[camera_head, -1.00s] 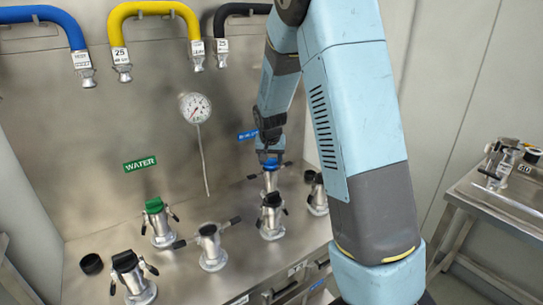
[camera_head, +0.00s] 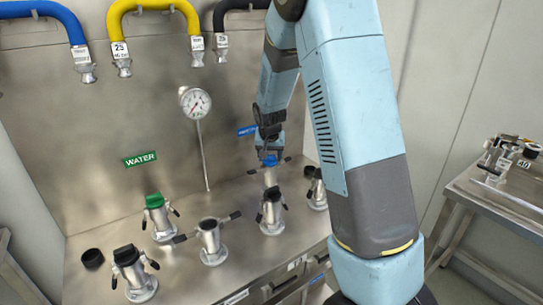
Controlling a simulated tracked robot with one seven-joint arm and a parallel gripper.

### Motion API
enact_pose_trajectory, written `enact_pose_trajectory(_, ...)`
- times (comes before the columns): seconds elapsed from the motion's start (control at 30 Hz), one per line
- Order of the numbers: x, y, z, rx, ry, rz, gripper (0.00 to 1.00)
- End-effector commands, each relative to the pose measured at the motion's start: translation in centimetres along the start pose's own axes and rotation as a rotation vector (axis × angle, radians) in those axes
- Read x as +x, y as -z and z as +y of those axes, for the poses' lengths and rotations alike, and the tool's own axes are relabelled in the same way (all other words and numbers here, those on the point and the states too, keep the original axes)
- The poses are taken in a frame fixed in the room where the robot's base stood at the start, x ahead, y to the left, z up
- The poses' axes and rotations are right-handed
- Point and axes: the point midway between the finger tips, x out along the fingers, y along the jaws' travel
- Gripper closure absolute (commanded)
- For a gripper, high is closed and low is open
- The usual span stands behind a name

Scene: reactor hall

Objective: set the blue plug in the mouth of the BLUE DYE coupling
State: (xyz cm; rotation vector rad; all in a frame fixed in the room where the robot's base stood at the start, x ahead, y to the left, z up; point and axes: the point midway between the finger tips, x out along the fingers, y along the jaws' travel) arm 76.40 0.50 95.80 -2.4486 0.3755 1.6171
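The blue plug (camera_head: 269,161) sits at the mouth of a silver coupling (camera_head: 270,178) in the back row, below a blue label (camera_head: 247,130) that my arm partly covers. My gripper (camera_head: 270,152) is directly above the plug, pointing down at it. The fingers are small and dark here, and I cannot tell whether they still grip the plug. The plug's seating depth is too small to make out. The coupling's lower part is partly hidden behind a black-capped coupling in front.
A green-plugged coupling (camera_head: 158,217) stands under the WATER sign (camera_head: 140,159). An open coupling with spread levers (camera_head: 211,241) and black-capped couplings (camera_head: 271,211) (camera_head: 133,272) stand nearby. A loose black cap (camera_head: 92,259) lies at left. A gauge (camera_head: 195,102) stands behind. A side table (camera_head: 500,200) is at right.

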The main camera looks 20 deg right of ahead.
Motion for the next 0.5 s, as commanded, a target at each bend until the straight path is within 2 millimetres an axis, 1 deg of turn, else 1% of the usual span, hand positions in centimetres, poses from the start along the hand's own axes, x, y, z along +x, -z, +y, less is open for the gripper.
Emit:
enact_pose_trajectory(0.03,0.60,-0.85,0.26,-0.002,-0.009,-0.020,0.31)
enact_pose_trajectory(0.2,0.60,-0.83,0.37,-0.001,-0.011,-0.020,0.15)
enact_pose_trajectory(0.5,0.62,-0.75,0.67,0.003,-0.014,-0.021,0.14)
